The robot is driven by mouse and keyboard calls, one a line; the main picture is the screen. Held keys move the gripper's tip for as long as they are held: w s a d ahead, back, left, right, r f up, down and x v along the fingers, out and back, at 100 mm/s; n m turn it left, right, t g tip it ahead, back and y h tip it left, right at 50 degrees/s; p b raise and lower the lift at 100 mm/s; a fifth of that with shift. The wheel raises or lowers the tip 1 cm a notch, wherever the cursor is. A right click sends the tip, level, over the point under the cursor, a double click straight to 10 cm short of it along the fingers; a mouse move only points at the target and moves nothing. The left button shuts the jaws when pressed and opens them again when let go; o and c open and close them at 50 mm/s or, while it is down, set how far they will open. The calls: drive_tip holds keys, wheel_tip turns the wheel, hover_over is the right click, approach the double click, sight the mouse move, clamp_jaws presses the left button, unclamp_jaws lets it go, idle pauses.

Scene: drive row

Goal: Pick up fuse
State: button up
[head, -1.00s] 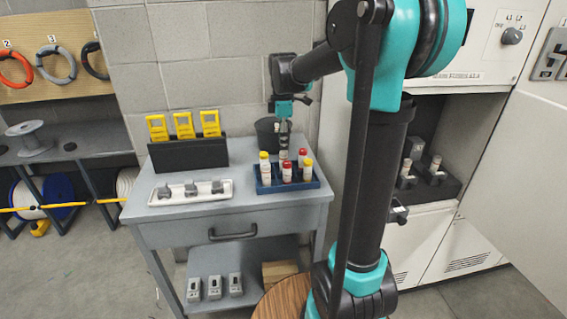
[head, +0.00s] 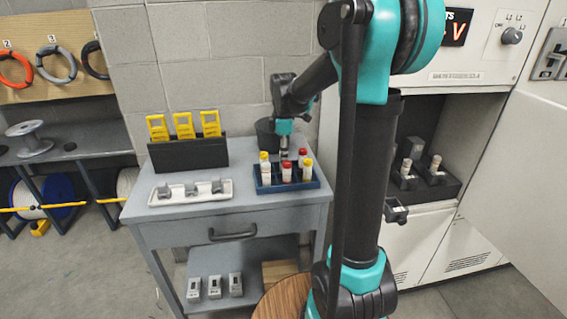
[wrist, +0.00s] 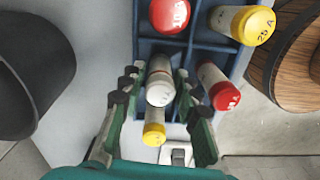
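Several fuses, white with coloured caps, stand in the blue rack (head: 290,186) on the grey cart. In the wrist view, a white-capped fuse (wrist: 160,92) stands between the spread fingers of my gripper (wrist: 156,80). The fingers are on either side of it; contact cannot be made out. Around it are a red-capped fuse (wrist: 169,14), a yellow-capped fuse marked 25 A (wrist: 255,26), another red-capped fuse (wrist: 224,95) and a second yellow-capped fuse (wrist: 154,133). In the head view, my gripper (head: 284,153) points down at the back of the rack, and the white-capped fuse is hard to make out.
An open cabinet (head: 428,140) with fuse-like parts is at right.

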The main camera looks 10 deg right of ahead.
clamp_jaws()
drive_tip(key=shift+r, duration=0.15)
